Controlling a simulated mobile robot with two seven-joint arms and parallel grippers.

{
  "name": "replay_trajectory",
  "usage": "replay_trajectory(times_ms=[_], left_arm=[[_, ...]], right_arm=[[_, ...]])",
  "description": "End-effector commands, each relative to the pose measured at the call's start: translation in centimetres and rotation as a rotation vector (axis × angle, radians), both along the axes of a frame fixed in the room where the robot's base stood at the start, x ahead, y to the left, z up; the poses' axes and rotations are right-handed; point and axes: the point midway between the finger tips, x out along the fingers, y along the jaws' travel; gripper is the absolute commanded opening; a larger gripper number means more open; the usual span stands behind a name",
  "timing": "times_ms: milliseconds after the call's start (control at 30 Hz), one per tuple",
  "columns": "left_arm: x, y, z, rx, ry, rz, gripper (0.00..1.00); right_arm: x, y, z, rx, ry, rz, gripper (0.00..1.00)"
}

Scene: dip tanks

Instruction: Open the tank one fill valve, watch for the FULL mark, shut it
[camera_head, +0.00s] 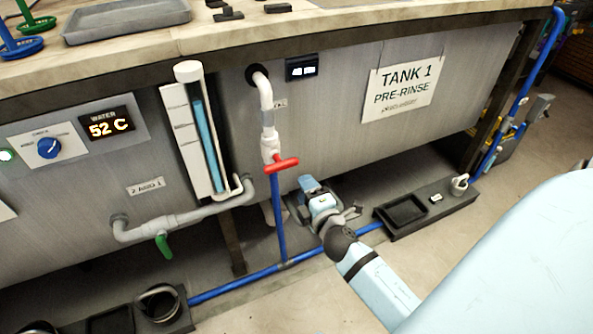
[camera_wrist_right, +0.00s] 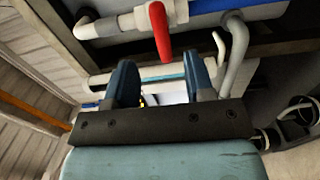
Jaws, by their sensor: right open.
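The tank one fill valve has a red handle (camera_head: 281,164) that lies crosswise on the white vertical pipe (camera_head: 267,110). A sight gauge (camera_head: 185,135) left of it holds a blue column (camera_head: 207,140) reaching most of the way up; a FULL mark is not readable. My right gripper (camera_head: 308,184) is below and right of the red handle, apart from it. In the wrist view the right gripper's blue fingers (camera_wrist_right: 160,85) are open and empty, with the red handle (camera_wrist_right: 160,30) beyond the gap. My left gripper is not in view.
The TANK 1 PRE-RINSE sign (camera_head: 403,88) is on the tank front. A green drain handle (camera_head: 163,245) hangs at lower left. A blue pipe (camera_head: 235,284) runs along the floor. A black tray (camera_head: 405,213) lies right of the gripper. A display (camera_head: 108,128) reads 52 C.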

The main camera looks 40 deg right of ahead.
Motion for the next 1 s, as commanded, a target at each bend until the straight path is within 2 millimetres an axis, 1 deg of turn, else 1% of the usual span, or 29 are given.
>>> replay_trajectory(times_ms=[33,100,200,300,633,867,967,1000], left_arm=[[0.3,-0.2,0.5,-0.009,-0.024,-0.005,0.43],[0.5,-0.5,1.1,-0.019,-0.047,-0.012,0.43],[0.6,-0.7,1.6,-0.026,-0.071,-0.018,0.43],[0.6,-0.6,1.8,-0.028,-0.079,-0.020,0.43],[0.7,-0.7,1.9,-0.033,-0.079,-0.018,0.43],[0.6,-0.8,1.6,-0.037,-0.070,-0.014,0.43],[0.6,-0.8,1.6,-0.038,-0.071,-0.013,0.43],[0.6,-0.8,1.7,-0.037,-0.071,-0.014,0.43]], right_arm=[[-0.9,0.2,-0.2,0.001,0.002,-0.002,0.49],[-1.8,0.4,-0.2,0.000,0.001,-0.001,0.49],[-2.7,0.7,-0.1,-0.001,0.000,0.000,0.49],[-3.1,0.8,0.0,-0.001,0.000,0.000,0.49],[-3.1,0.8,0.0,-0.001,-0.001,0.000,0.49],[-3.1,0.8,0.0,0.002,0.000,0.001,0.49],[-3.3,1.5,0.1,0.065,-0.005,0.015,0.49],[-3.5,2.2,0.1,0.124,-0.008,0.028,0.49]])
